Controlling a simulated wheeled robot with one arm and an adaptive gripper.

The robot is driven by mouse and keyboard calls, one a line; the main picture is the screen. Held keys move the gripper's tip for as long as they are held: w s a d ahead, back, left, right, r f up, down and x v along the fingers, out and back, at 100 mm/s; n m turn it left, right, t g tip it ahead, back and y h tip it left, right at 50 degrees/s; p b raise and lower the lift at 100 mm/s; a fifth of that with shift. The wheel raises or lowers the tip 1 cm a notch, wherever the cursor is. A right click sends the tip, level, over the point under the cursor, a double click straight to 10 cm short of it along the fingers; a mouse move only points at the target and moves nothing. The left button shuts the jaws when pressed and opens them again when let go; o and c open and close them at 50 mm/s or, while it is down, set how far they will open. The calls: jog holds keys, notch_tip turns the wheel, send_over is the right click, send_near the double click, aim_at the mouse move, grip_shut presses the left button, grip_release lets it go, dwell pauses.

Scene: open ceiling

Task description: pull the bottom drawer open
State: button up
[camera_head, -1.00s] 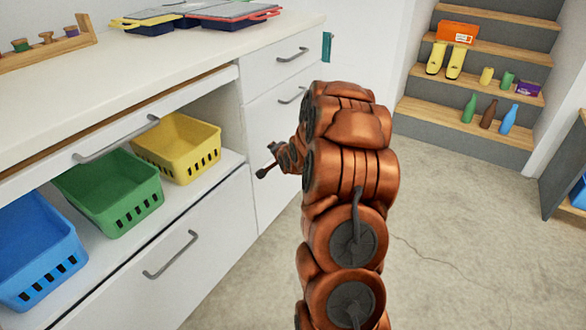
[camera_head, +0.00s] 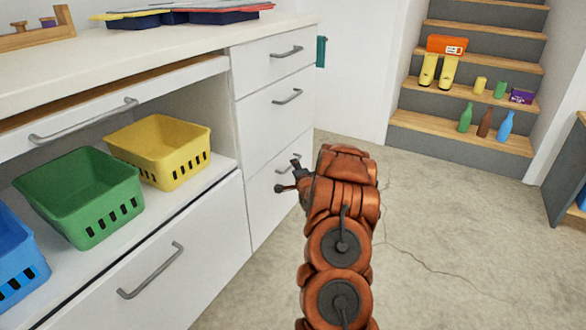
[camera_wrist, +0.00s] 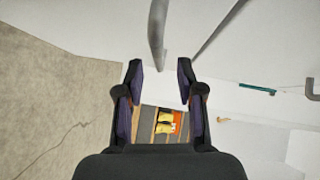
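The bottom drawer (camera_head: 264,205) of the right-hand white stack is closed, with its front flush with the cabinet. Its grey bar handle (camera_head: 286,164) is partly hidden behind my gripper (camera_head: 288,175). In the wrist view my gripper (camera_wrist: 159,68) is open, its two dark fingers spread apart. A grey handle (camera_wrist: 158,35) shows lengthwise ahead, in line with the gap between the fingers. I cannot tell whether its near end is between the fingertips. Nothing is held.
Two closed drawers (camera_head: 275,107) sit above. To the left is a wide lower drawer (camera_head: 160,275) with its own handle, under a shelf of blue, green and yellow baskets (camera_head: 165,150). Steps (camera_head: 440,125) with bottles stand behind. Concrete floor (camera_head: 440,225) is clear at right.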

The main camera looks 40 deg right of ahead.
jog(key=shift+f+b+x, duration=0.15)
jog(key=shift+b+x, duration=0.25)
jog(key=shift+x, duration=0.55)
jog(key=shift+f+b+x, duration=0.15)
jog(key=shift+b+x, duration=0.2)
jog(key=shift+x, duration=0.6)
jog(key=shift+w+d+r, duration=0.1)
jog(key=shift+w, duration=0.15)
grip_shut()
